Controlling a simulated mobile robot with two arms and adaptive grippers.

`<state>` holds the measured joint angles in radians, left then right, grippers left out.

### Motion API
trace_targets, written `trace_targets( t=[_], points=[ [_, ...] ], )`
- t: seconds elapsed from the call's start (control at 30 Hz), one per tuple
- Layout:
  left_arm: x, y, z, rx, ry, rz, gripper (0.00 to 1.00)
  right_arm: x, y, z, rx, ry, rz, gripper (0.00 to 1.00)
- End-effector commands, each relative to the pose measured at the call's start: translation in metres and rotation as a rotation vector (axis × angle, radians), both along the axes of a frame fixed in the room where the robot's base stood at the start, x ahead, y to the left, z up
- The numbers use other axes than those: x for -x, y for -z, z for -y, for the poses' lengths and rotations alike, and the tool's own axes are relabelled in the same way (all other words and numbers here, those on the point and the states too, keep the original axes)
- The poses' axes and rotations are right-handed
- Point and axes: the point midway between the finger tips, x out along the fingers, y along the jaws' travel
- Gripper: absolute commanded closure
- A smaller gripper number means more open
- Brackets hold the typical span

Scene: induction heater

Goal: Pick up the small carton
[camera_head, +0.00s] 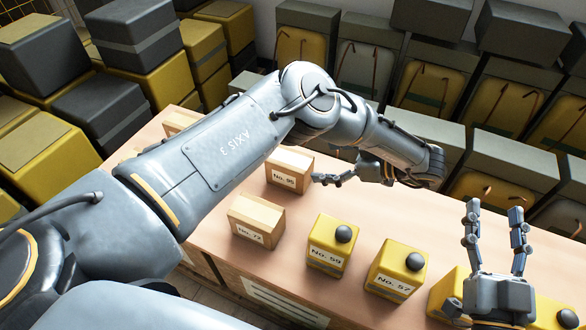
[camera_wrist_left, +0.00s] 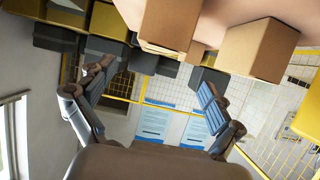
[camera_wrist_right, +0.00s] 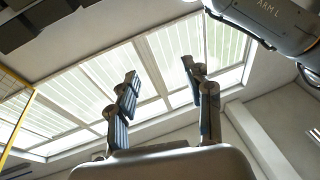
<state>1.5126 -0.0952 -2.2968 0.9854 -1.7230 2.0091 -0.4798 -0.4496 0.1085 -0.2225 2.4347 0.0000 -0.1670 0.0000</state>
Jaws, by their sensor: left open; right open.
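Two brown cartons stand on the table: one labelled No. 95 (camera_head: 289,169) near the middle and one labelled No. 72 (camera_head: 256,219) closer to me. I cannot tell which one is meant. My left gripper (camera_head: 328,168) is open and empty, just right of the No. 95 carton and apart from it, partly hidden by its arm. In the left wrist view, two cartons (camera_wrist_left: 172,24) (camera_wrist_left: 258,50) show upside down at the top, beyond the open fingers. My right gripper (camera_head: 494,209) is open, fingers pointing up, over the table's right part, away from the cartons.
Yellow canisters with black caps, No. 59 (camera_head: 331,244) and No. 57 (camera_head: 395,269), stand right of the cartons, with more behind my right gripper. Another carton (camera_head: 179,122) shows partly behind my left arm. Stacked yellow and grey boxes (camera_head: 420,85) line the table's back. Bare tabletop (camera_head: 390,215) lies behind the canisters.

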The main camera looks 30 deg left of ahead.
Motion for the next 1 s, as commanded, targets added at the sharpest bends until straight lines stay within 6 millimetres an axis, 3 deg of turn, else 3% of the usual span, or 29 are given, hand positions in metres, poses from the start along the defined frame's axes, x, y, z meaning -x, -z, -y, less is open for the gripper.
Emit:
trace_targets(
  t=[0.2, 0.47, 0.73, 1.0],
  points=[
    [0.002, 0.015, -0.031, 0.002, 0.000, -0.001, 0.08, 0.007, -0.024, -0.002, -0.040, -0.009, 0.146, 0.49],
    [0.002, 0.022, -0.045, 0.001, 0.000, 0.000, 0.08, 0.015, -0.041, -0.002, -0.069, -0.015, 0.250, 0.49],
    [0.003, 0.035, -0.073, 0.001, -0.001, 0.000, 0.08, 0.042, -0.076, 0.000, -0.137, -0.029, 0.486, 0.49],
    [0.003, 0.038, -0.084, 0.001, 0.001, 0.002, 0.08, 0.050, -0.085, 0.001, -0.155, -0.031, 0.548, 0.49]
  ],
)
